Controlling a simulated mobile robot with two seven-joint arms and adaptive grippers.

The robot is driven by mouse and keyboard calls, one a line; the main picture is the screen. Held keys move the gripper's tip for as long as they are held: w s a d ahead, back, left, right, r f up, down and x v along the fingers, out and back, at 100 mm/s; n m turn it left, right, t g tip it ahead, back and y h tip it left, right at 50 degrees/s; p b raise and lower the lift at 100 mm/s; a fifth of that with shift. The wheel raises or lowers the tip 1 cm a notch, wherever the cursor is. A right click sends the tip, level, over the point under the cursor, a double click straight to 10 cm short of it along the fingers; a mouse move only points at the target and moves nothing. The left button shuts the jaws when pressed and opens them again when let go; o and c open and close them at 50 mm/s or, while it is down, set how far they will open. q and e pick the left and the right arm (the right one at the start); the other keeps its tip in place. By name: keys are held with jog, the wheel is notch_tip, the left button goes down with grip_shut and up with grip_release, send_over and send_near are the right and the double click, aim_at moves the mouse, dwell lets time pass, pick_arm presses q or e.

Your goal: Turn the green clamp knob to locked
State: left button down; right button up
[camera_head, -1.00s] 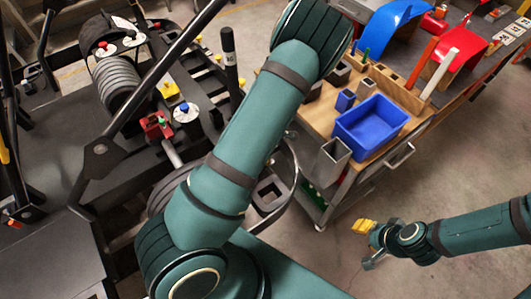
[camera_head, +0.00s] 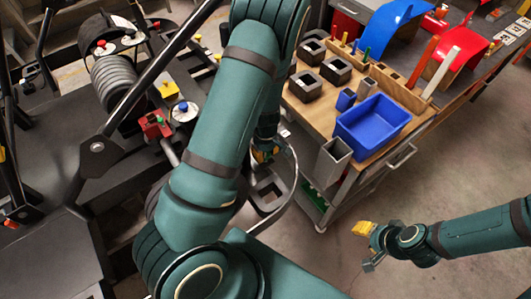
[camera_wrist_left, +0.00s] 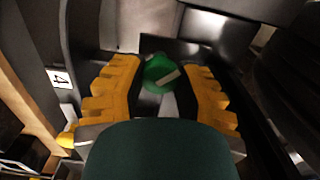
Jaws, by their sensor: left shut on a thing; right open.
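The green clamp knob (camera_wrist_left: 158,72) shows in the left wrist view as a round green cap with a pale bar slanting across it. My left gripper (camera_wrist_left: 160,90) has its yellow fingers on either side of the knob and is shut on it. In the head view my left gripper (camera_head: 265,152) is partly visible beside my large green arm, near a curved metal rail; the knob cannot be made out there. My right gripper (camera_head: 368,246) is open and empty over the floor at the lower right.
A dark kart frame with a black bar (camera_head: 150,85) fills the left. A wooden-topped bench (camera_head: 310,108) with a blue bin (camera_head: 371,127), a grey holder (camera_head: 334,161) and dark square blocks stands to the right. The floor at lower right is clear.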

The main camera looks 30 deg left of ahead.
pick_arm(q)
jog(key=m, duration=0.4)
jog(key=shift+f+m+b, duration=0.1)
jog(key=shift+m+b, duration=0.2)
jog(key=shift+b, duration=0.05)
jog(key=shift+s+m+b, duration=0.1)
jog(key=shift+m+b, duration=0.25)
jog(key=shift+m, duration=1.85)
jog(key=c, duration=0.6)
grip_release()
jog(key=shift+o, duration=0.2)
